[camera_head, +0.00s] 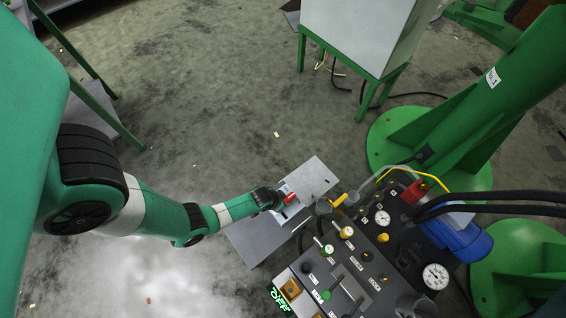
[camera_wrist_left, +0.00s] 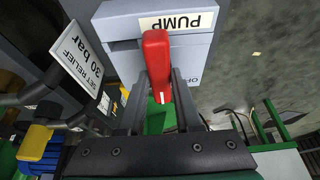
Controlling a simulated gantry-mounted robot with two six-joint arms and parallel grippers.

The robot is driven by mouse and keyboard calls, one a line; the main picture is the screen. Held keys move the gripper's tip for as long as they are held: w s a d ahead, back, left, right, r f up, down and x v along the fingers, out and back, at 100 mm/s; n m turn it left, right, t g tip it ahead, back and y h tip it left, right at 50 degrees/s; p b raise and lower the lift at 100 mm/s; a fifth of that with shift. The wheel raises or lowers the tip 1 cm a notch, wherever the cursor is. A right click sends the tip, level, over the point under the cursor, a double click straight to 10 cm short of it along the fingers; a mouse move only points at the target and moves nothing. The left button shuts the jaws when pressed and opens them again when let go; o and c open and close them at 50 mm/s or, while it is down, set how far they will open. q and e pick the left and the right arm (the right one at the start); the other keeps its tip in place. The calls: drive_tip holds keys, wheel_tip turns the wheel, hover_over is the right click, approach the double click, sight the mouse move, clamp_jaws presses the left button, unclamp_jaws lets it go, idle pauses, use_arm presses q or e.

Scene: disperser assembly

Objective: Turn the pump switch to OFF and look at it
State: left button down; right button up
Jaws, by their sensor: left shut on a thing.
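The pump switch is a red handle (camera_wrist_left: 157,62) on a grey box (camera_wrist_left: 118,45) with an upside-down "PUMP" label (camera_wrist_left: 178,22) in the left wrist view. My left gripper (camera_wrist_left: 160,100) is shut on the red handle, one finger on each side of it. Lettering at the box's right edge is partly cut off, with "OF" readable. The handle points down toward the gripper in the wrist view. My right gripper is not in view.
The control panel (camera_head: 345,262) with gauges, knobs and levers stands right of the switch. A blue motor (camera_head: 462,238) and black hoses lie beyond it. A "SET RELIEF 30 bar" sign (camera_wrist_left: 80,55) stands close left of the gripper in the wrist view. Floor on the left is open.

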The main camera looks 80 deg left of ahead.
use_arm(q)
drive_tip(key=shift+n, duration=0.3)
drive_tip(key=shift+d+n+g+y, duration=0.1)
drive_tip(key=shift+n+g+y, duration=0.25)
drive_tip(key=shift+n, duration=0.65)
drive_tip(key=n+y+b, duration=0.1)
drive_tip(key=n, duration=0.1)
drive_tip(key=shift+w+n+g, duration=0.15)
drive_tip(key=shift+n+g, duration=0.1)
drive_tip(key=shift+n, duration=0.05)
drive_tip(key=shift+d+n+g, duration=0.1)
drive_tip(key=shift+n+g, duration=0.2)
drive_tip(key=shift+n, duration=0.6)
drive_tip(key=n+g+p, duration=0.1)
drive_tip(key=n, duration=0.1)
drive_tip(key=shift+r+n+y, duration=0.15)
drive_tip(key=shift+n+y, duration=0.15)
drive_tip(key=shift+y, duration=0.05)
drive_tip(key=n+g, duration=0.1)
drive_tip(key=n, duration=0.1)
drive_tip(key=shift+w+n, duration=0.15)
drive_tip(key=shift+n, duration=0.25)
drive_tip(key=n, duration=0.1)
drive_tip(key=n+g, duration=0.1)
drive_tip(key=shift+f+n, duration=0.25)
drive_tip(key=shift+n, duration=0.05)
drive_tip(key=shift+w+n+g+b, duration=0.1)
drive_tip(key=shift+n+g+b, duration=0.35)
drive_tip(key=shift+n, duration=0.95)
drive_tip(key=shift+r, duration=0.1)
